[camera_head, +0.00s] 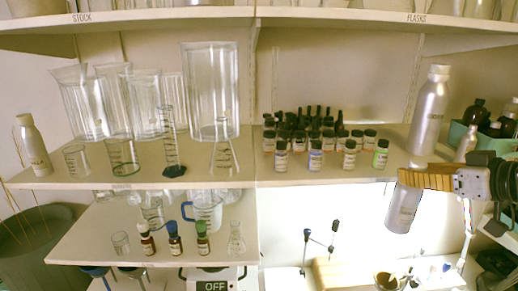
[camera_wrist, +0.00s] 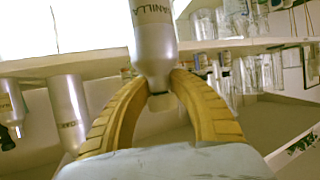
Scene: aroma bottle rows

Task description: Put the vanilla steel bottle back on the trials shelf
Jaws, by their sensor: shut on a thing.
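My gripper (camera_head: 412,180) is at the right in the head view. In the wrist view its yellow fingers (camera_wrist: 160,84) are shut around the neck of a silver steel bottle (camera_wrist: 153,35) labelled VANILLA. In the head view the held bottle (camera_head: 403,211) hangs below the fingers, slightly tilted, below the front edge of the middle right shelf (camera_head: 320,178). I cannot read a "trials" label on any shelf; the readable labels are STOCK and FLASKS on the top shelf edge.
A large steel bottle (camera_head: 429,112) stands on the right shelf close above my gripper. Small dark-capped bottles (camera_head: 315,158) crowd that shelf's middle. Glass beakers (camera_head: 210,90) fill the left shelf, with another steel bottle (camera_head: 31,146) at its left end. A lower shelf (camera_head: 100,250) holds dropper bottles.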

